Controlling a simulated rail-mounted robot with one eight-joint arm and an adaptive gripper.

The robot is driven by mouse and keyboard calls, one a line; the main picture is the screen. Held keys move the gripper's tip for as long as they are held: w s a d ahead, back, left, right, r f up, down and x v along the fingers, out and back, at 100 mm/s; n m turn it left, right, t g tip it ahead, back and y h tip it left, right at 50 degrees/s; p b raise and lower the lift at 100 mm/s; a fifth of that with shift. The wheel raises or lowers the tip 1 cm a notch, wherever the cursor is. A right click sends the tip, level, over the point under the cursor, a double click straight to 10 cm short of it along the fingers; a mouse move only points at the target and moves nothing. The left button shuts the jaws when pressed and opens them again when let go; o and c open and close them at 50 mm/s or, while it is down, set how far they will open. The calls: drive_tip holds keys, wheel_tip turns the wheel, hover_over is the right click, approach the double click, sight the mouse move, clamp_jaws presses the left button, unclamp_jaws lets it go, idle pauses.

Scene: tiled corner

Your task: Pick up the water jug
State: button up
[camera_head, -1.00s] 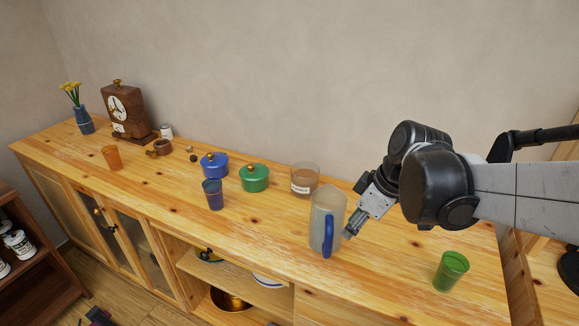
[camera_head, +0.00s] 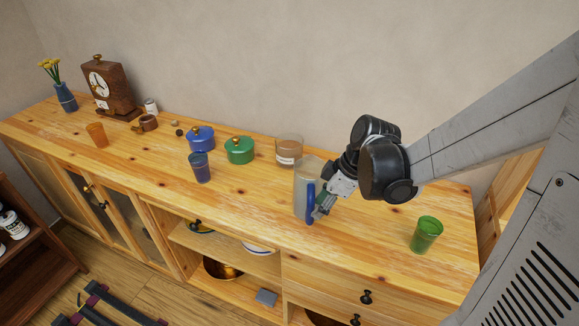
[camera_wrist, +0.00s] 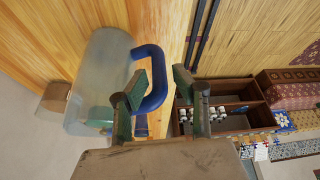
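The water jug (camera_head: 300,180) is a translucent, pale grey pitcher with a blue handle. It stands upright on the wooden cabinet top. In the wrist view its body (camera_wrist: 98,75) lies to the left and its blue handle (camera_wrist: 158,88) curves toward my gripper. My gripper (camera_head: 322,203) is at the handle side of the jug. In the wrist view my gripper (camera_wrist: 159,77) is open, its green-grey fingers apart with the handle's grip between them. The left finger appears to be on the jug-body side of the handle. Whether either finger touches the handle is unclear.
A green cup (camera_head: 426,235) stands to the right on the cabinet top (camera_head: 260,205). A glass container (camera_head: 289,150) with brown contents is close behind the jug. A green pot (camera_head: 239,151), blue pot (camera_head: 201,139) and blue cup (camera_head: 200,168) stand to the left.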

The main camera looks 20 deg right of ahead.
sight(309, 215)
drive_tip(key=shift+w+x, duration=0.1)
drive_tip(key=shift+x, duration=1.4)
drive_tip(key=shift+w+x, duration=0.15)
drive_tip(key=shift+x, duration=1.3)
drive_tip(key=shift+a+r, duration=0.1)
drive_tip(key=shift+a, duration=0.05)
clamp_jaws()
